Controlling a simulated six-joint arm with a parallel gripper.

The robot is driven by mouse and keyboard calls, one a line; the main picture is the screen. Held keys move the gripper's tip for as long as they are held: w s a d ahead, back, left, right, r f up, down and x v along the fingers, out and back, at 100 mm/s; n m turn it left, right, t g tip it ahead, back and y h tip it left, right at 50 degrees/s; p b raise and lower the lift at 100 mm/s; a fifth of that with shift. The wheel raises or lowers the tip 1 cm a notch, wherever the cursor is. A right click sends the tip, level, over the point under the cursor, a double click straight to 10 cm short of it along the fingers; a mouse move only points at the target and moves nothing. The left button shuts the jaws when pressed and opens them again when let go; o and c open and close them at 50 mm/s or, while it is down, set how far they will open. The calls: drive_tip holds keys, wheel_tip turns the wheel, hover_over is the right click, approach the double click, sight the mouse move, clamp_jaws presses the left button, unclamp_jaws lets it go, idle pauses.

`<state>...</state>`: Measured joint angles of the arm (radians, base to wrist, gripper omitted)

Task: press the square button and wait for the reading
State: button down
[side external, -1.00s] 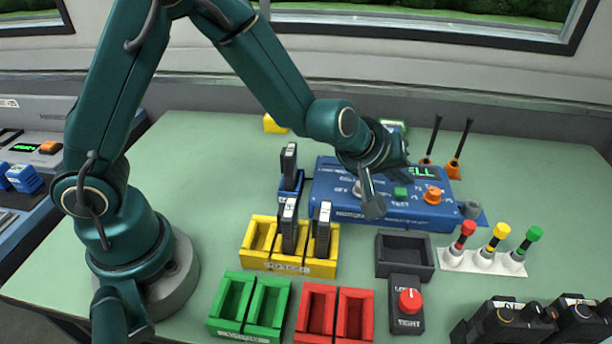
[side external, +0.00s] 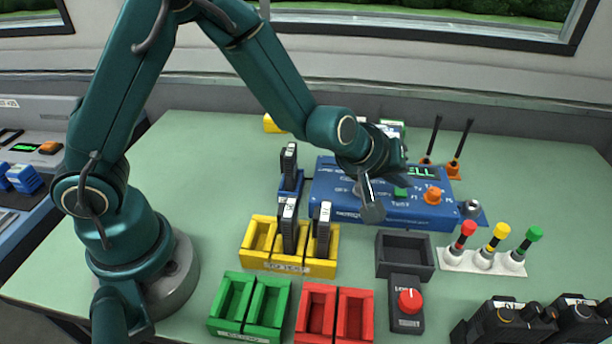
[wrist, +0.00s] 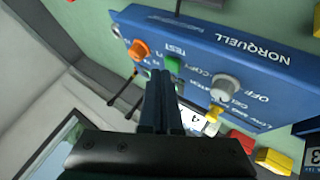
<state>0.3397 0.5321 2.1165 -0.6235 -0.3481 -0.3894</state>
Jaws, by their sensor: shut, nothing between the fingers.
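The square green button (side external: 400,193) sits on the sloped face of a blue tester box (side external: 330,192). In the wrist view the green button (wrist: 173,64) is beside the TEST label, just beyond my fingertips. My gripper (side external: 372,211) is shut and empty, pointing down over the box's front part, left of the button in the side view. It also shows in the wrist view (wrist: 160,76). I cannot tell whether it touches anything. A dark display (side external: 420,172) shows green letters ending in "ELL"; my wrist hides its left part.
An orange knob (side external: 433,195) stands right of the button, and a pale knob (wrist: 226,88) shows in the wrist view. In front lie a dark tray (side external: 382,262), a yellow bin (side external: 320,268) with black modules, and a red-knobbed box (side external: 400,325). Coloured plungers (side external: 485,258) stand right.

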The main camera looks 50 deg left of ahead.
sight(397, 194)
drive_tip(key=shift+f, duration=0.35)
idle(0.4)
drive_tip(key=shift+r, duration=0.8)
drive_tip(key=shift+r, duration=2.5)
